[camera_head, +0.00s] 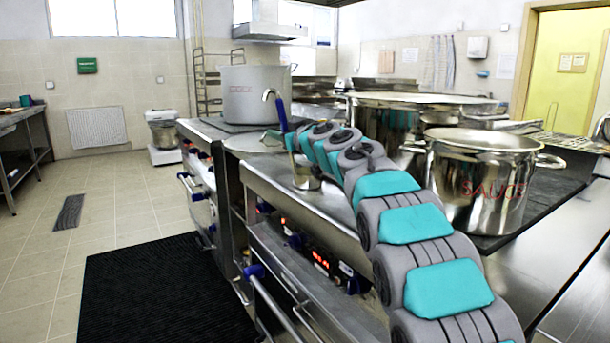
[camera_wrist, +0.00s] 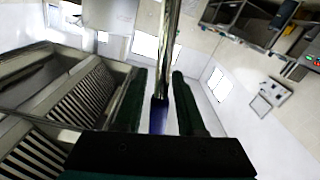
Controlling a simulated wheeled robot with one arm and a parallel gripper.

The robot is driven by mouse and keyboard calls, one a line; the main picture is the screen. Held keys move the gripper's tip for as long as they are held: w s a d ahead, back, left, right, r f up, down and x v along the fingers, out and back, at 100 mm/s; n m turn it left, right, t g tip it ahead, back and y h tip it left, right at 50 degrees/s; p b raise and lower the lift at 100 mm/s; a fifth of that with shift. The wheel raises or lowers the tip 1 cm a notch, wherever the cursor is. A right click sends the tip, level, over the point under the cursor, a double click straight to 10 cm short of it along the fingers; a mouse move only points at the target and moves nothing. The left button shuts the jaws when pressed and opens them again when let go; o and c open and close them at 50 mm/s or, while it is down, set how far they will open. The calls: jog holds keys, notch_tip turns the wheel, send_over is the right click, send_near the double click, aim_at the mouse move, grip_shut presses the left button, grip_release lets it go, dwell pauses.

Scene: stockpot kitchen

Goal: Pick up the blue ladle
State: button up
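The blue ladle shows in the head view with a bent metal hook on top of its blue handle (camera_head: 281,114). A small metal cup (camera_head: 306,175) shows below; I cannot tell whether it is the ladle's bowl. My gripper (camera_head: 291,143) is at the lower handle, partly hidden by my arm's links. In the wrist view the ladle's silver shaft and blue part (camera_wrist: 158,116) run between my two dark green fingers (camera_wrist: 160,85). A narrow gap shows on both sides, so the fingers look open around the handle.
A large grey stockpot (camera_head: 254,96) stands behind the ladle. A shiny pot (camera_head: 478,190) with red lettering and a wider pot (camera_head: 385,125) stand on the right. The stove front (camera_head: 300,235) runs below. A black mat (camera_head: 160,290) lies on the open floor at left.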

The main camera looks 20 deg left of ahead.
grip_shut()
dwell(1.1)
